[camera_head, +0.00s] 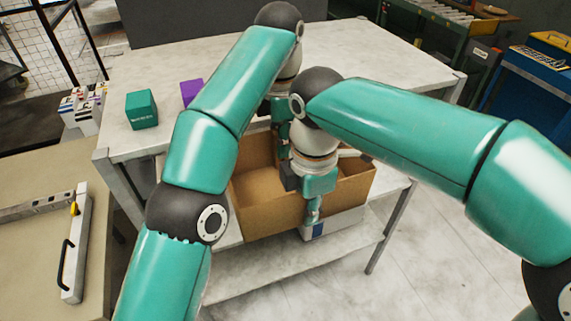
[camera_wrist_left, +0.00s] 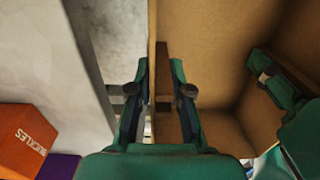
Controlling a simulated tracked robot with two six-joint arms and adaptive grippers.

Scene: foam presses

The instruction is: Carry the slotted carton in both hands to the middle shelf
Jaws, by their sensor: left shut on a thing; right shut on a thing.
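The carton (camera_head: 262,217) is an open brown cardboard box in front of the white table. Its inside wall (camera_wrist_left: 230,45) fills much of the left wrist view. My left gripper (camera_head: 281,127) is at the carton's far wall, partly hidden by my arms; in the left wrist view its fingers (camera_wrist_left: 160,95) straddle that wall. My right gripper (camera_head: 313,213) is at the near wall, and part of it shows inside the carton in the left wrist view (camera_wrist_left: 275,80). A pale shelf (camera_head: 275,272) shows below the carton. I cannot tell whether the carton touches any shelf.
The white tabletop (camera_head: 390,60) holds a teal box (camera_head: 142,109) and a purple box (camera_head: 190,92). An orange box (camera_wrist_left: 28,137) shows in the left wrist view. A white box with a blue label (camera_head: 330,224) is below the carton. A beige bench (camera_head: 30,255) stands left.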

